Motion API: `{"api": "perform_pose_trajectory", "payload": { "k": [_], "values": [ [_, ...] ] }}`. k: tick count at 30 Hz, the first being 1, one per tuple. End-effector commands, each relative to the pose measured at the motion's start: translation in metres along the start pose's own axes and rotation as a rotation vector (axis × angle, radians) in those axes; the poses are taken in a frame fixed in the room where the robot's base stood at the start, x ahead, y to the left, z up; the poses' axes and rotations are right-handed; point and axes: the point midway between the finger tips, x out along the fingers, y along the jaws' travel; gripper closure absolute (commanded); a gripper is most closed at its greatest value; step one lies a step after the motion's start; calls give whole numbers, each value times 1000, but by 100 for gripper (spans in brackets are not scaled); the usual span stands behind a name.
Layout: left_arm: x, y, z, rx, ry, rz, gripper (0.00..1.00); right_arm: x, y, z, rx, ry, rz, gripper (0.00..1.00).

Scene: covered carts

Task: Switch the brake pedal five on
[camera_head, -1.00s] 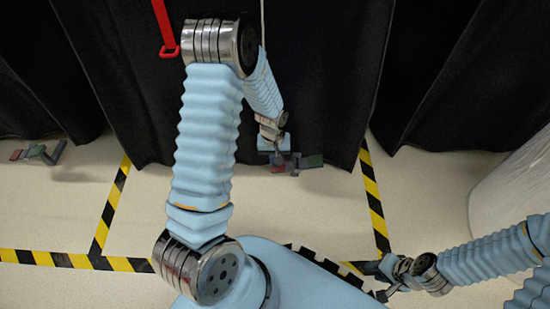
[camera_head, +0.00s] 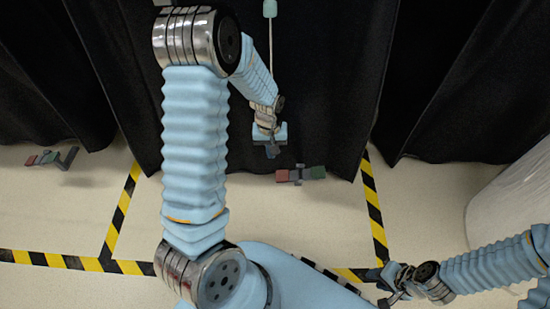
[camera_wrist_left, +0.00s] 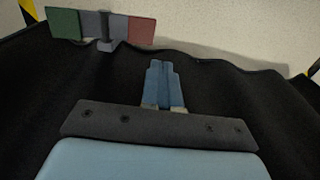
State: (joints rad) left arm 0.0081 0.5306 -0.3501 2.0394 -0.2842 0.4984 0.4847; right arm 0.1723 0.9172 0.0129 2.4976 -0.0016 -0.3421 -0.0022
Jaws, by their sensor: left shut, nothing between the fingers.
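A brake pedal (camera_head: 300,174) sits low at the bottom edge of the black curtain, with a red plate at its left end, a grey middle and a green plate at its right end. In the left wrist view the pedal (camera_wrist_left: 94,26) is at the upper left, green end left and red end right. My left gripper (camera_head: 272,151) is shut and empty, in front of the curtain, up and left of the pedal and apart from it. Its fingers (camera_wrist_left: 165,84) are together in the wrist view. My right gripper (camera_head: 383,284) is open and empty at the lower right.
A second similar pedal (camera_head: 52,157) is at the far left. A teal handle on a cord (camera_head: 270,9) hangs above. Black curtains (camera_head: 320,80) fill the back. Yellow-black tape (camera_head: 374,205) marks the pale floor. A white rounded object (camera_head: 515,190) stands at the right.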

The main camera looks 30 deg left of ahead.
Motion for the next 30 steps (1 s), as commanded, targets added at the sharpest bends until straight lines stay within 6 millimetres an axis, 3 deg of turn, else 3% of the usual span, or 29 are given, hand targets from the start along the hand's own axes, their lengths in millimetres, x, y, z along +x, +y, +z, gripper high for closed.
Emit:
{"api": "perform_pose_trajectory", "payload": {
  "k": [3,9,26,29,30],
  "values": [
    [-20,-4,0,0,2,1,100,-6,-2,0,0,0,0,67],
    [-31,-6,0,1,0,0,100,-7,-2,0,0,1,1,67],
    [-31,-5,1,4,-2,2,100,-8,-2,0,1,1,1,67],
    [-24,9,16,47,-17,29,100,-21,-8,0,0,1,1,67],
    [-18,20,29,82,-28,52,100,-30,-11,0,-1,1,1,67]
  ]
}}
